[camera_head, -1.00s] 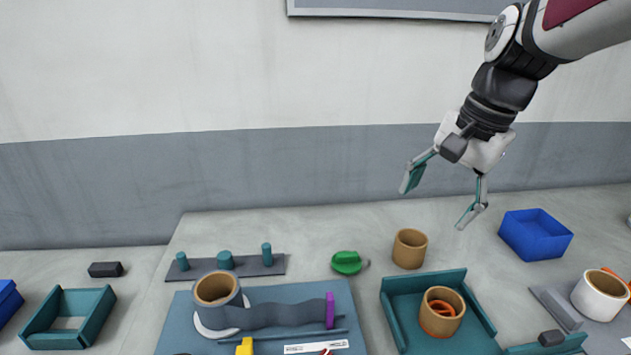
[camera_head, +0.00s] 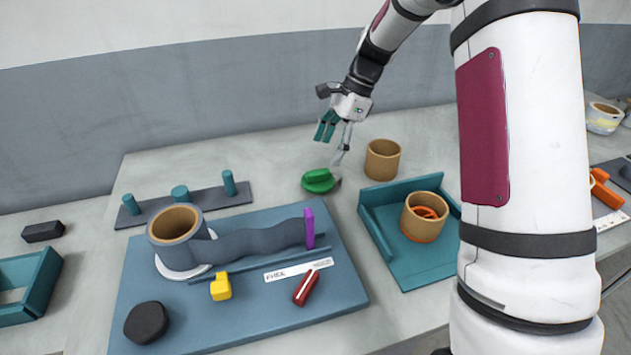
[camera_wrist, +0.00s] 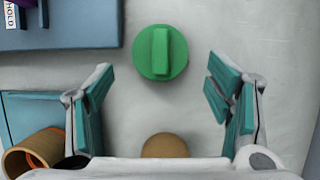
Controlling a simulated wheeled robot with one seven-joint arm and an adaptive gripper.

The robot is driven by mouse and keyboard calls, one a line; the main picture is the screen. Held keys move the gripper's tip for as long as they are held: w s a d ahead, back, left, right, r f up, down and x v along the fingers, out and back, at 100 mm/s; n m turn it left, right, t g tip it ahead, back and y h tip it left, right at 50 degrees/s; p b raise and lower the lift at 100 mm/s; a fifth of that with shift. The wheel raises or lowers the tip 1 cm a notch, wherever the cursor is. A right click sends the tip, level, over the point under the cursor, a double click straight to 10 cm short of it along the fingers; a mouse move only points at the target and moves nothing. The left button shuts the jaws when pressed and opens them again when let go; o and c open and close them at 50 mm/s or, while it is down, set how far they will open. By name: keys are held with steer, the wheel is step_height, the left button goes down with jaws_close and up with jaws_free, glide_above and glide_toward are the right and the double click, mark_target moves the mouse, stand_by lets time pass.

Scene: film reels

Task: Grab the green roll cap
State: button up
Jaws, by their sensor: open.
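The green roll cap (camera_head: 318,181) is a round disc with a raised bar across its top. It lies on the grey table just right of the blue board. My gripper (camera_head: 333,142) is open above and slightly behind it, pointing down. In the wrist view the green cap (camera_wrist: 161,52) lies ahead of my open gripper (camera_wrist: 163,98), roughly centred between the fingers' lines and beyond the tips. Nothing is between the fingers.
A tan roll (camera_head: 382,160) stands close to the right of the cap. A teal tray (camera_head: 409,267) holds another tan roll (camera_head: 423,217) with orange inside. The blue board (camera_head: 200,330) carries a grey roll (camera_head: 176,235) with film. A peg rack (camera_head: 185,203) stands left.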

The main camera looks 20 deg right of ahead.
mark_target(320, 171)
steer(key=x, duration=0.9)
steer(key=shift+d+f, duration=0.15)
steer(key=shift+d, duration=0.15)
steer(key=c, duration=0.8)
